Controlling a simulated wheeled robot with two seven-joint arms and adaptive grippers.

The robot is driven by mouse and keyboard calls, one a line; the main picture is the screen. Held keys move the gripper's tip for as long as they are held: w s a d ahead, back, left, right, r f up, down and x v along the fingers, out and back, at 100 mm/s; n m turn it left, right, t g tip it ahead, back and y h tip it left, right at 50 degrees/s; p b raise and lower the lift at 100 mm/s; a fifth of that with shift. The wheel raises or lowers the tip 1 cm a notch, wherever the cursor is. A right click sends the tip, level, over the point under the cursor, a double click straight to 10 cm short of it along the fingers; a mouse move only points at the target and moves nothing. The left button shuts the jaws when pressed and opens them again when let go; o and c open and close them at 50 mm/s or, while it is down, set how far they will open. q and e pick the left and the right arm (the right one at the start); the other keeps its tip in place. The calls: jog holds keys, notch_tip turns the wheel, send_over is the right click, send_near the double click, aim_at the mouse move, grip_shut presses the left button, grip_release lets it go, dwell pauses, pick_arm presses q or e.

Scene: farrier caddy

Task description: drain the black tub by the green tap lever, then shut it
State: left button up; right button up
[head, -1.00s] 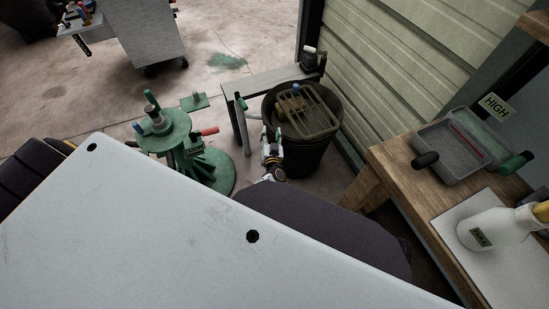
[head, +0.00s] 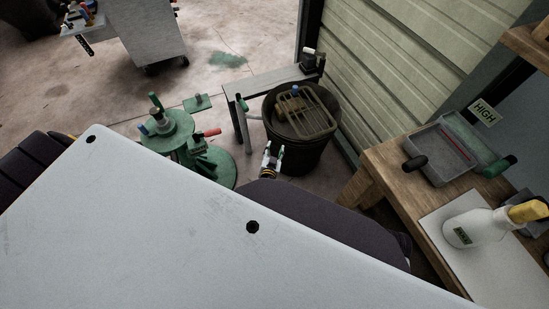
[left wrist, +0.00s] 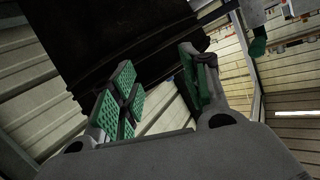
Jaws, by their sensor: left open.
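The black tub (head: 304,158) stands on the floor near the corrugated wall, with a wire rack (head: 308,112) across its top. A green-tipped lever (head: 241,103) on a pale fitting shows at the tub's left side; I cannot tell for sure that it is the tap lever. My left gripper (head: 273,157) is in front of the tub's near left side, open and empty. In the left wrist view, its green-padded fingers (left wrist: 157,58) are spread before the dark tub wall (left wrist: 105,35). A green tip (left wrist: 258,46) hangs at upper right, outside the fingers. My right gripper is out of view.
A green stand (head: 170,138) with tools is left of the tub. A grey bench (head: 270,80) stands behind it. A wooden table (head: 400,185) at right holds a grey tray (head: 445,155) and white bottle (head: 475,228).

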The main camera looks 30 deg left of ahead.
pick_arm(q)
jog(key=shift+m+g+h, duration=0.5)
jog(key=shift+h, duration=0.3)
jog(key=shift+s+d+f+p, duration=0.4)
jog(key=shift+s+f+p, duration=0.15)
jog(key=shift+s, duration=0.25)
jog(key=shift+s+d+f+p, duration=0.4)
jog(key=shift+s+f+p, duration=0.1)
jog(key=shift+s, duration=0.3)
